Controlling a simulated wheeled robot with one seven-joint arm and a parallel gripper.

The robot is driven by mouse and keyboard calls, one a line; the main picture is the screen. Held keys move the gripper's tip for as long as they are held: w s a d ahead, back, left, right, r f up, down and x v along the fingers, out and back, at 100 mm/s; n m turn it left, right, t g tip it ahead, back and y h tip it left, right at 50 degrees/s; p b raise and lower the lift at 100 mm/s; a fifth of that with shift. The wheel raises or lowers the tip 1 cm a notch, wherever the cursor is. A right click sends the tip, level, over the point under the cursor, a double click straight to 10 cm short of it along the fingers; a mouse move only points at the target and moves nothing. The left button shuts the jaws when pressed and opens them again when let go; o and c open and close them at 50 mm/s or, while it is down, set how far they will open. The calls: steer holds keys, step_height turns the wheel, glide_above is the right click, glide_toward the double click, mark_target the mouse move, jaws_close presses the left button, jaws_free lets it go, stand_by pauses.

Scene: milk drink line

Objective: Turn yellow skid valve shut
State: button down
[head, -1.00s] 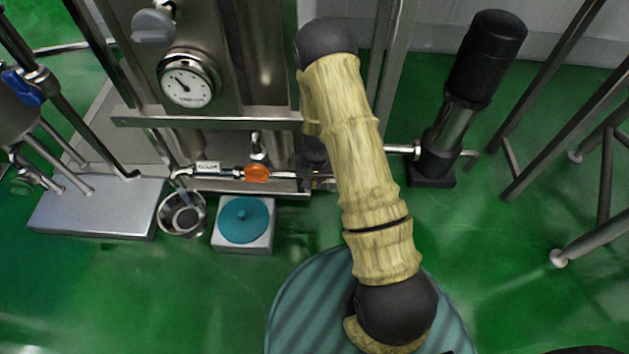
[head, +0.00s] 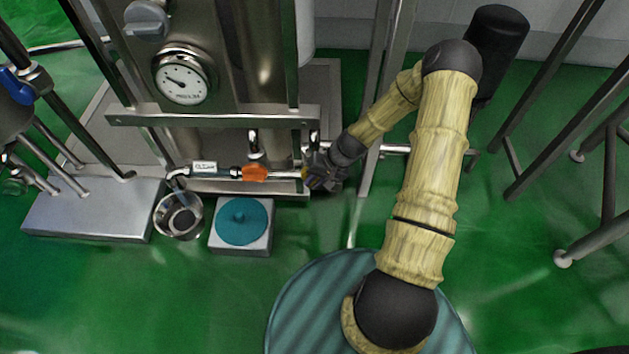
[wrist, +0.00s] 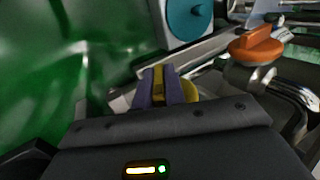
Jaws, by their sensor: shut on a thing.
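The yellow skid valve (head: 306,172) sits on the low pipe of the skid, to the right of the orange valve handle. In the head view my gripper (head: 312,177) covers most of it. In the wrist view the yellow handle (wrist: 159,86) shows between the two purple-grey fingers of my gripper (wrist: 158,88), with a round yellow part just to their right. The fingers are shut on the handle. Whether the handle lies along or across the pipe is hard to tell.
The orange valve handle (head: 255,173) is close by on the same pipe and also shows in the wrist view (wrist: 256,45). A steel bowl (head: 180,216) and a white box with a teal disc (head: 241,221) stand in front. A dial gauge (head: 184,78) is above.

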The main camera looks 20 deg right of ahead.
steer(key=y, duration=0.1)
steer(key=t+y, duration=0.1)
steer(key=y, duration=0.1)
steer(key=shift+w+d+f+y, duration=0.15)
steer(key=shift+w+d+y, duration=0.05)
steer(key=shift+d+y, duration=0.15)
steer(key=t+y+b, duration=0.1)
steer(key=y, duration=0.1)
steer(key=shift+f+y, duration=0.1)
steer(key=shift+y, duration=0.25)
steer(key=t+y+b, duration=0.1)
steer(key=y+b, duration=0.1)
steer(key=y, duration=0.1)
steer(key=shift+f+t+y, duration=0.15)
steer(key=shift+t+y, duration=0.15)
steer(key=shift+y+b, duration=0.7)
steer(key=shift+b, duration=0.05)
steer(key=shift+r+t, duration=0.2)
steer(key=shift+t, duration=0.1)
steer(key=shift+s+a, duration=0.1)
steer(key=shift+a, duration=0.05)
steer(key=c, duration=1.5)
jaws_free()
steer(key=shift+s, duration=0.1)
steer(key=shift+o, duration=0.2)
